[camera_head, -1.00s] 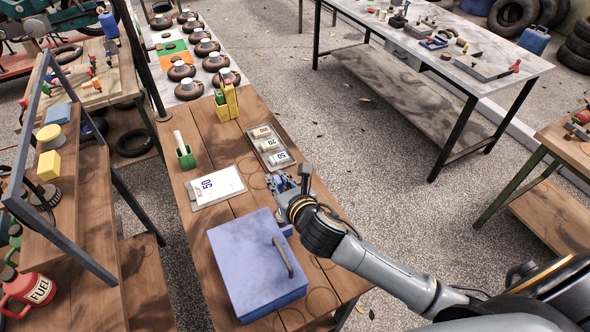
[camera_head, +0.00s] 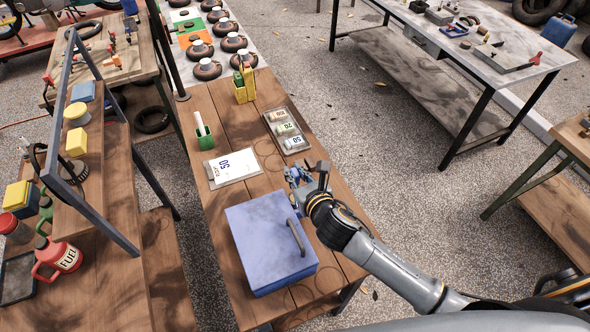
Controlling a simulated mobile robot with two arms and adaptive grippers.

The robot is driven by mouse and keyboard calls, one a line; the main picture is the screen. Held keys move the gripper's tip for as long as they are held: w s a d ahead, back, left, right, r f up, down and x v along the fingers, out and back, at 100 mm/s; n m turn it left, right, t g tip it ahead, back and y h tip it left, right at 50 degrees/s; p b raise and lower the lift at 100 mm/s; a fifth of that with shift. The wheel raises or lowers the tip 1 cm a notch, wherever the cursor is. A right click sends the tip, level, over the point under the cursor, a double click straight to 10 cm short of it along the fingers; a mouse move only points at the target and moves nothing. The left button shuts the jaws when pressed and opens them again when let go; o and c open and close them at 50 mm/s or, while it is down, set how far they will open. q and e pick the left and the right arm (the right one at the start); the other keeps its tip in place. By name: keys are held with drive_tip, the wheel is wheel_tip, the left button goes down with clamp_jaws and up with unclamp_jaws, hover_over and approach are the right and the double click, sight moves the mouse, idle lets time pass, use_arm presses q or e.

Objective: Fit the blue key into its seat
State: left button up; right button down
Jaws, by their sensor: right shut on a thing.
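My right gripper (camera_head: 305,180) is over the right edge of the wooden table, just beyond the right corner of the blue box. It is shut on a small blue piece that looks like the blue key (camera_head: 294,174); the fingers hide most of it. I cannot make out the key's seat. My left gripper is not in view.
The blue box (camera_head: 262,235) with a dark handle stands at the table's near end. The table's middle is partly clear.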

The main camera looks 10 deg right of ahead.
drive_tip(key=shift+f+b, duration=1.25)
drive_tip(key=shift+f, duration=1)
drive_tip(key=shift+p, duration=0.9)
drive_tip(key=shift+f+b, duration=1.1)
drive_tip(key=shift+f, duration=0.6)
drive_tip(key=c, duration=1.2)
unclamp_jaws()
drive_tip(key=shift+s, duration=0.1)
drive_tip(key=shift+s+d+r, duration=0.1)
drive_tip(key=shift+s+r, duration=0.05)
drive_tip(key=shift+s, duration=0.15)
drive_tip(key=v, duration=1.1)
drive_tip(key=shift+r, duration=0.15)
